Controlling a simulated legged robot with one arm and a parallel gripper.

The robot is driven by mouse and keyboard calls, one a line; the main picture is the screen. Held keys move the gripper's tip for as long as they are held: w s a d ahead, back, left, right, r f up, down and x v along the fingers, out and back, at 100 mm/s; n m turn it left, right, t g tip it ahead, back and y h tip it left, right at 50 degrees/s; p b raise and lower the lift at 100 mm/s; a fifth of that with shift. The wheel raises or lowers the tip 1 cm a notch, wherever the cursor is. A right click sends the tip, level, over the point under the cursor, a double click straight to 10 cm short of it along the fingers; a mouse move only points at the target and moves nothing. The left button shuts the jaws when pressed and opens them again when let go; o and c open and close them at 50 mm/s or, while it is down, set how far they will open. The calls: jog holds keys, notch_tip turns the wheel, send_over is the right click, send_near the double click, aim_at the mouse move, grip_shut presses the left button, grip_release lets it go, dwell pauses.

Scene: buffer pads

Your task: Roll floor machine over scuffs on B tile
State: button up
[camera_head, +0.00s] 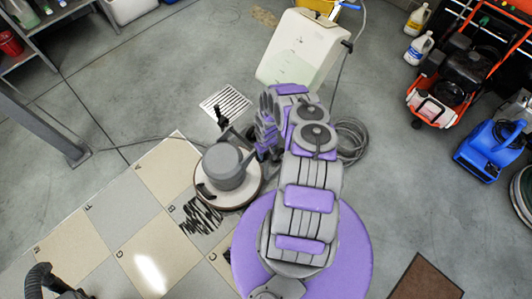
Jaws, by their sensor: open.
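The floor machine (224,167) is a grey motor housing on a round, pale-topped base, left of my arm. Its base stands at the upper right edge of the checkered tiles. Black zigzag scuffs (198,218) mark the tile by the letter B, just below and left of the base; the base may cover part of them. A dark handle part (222,120) rises above the housing. My gripper (269,108), grey and purple, is open beside the machine's upper right. Whether it touches the machine is unclear, since parts overlap there.
A floor drain (226,102) lies above the machine. A white bin (301,48) stands beyond my arm. A coiled hose (351,139) lies right of it. An orange machine (455,85) and a blue unit (489,148) stand far right. Tiles at lower left are mostly clear. A cable crosses the floor left.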

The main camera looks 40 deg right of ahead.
grip_shut()
dwell(0.5)
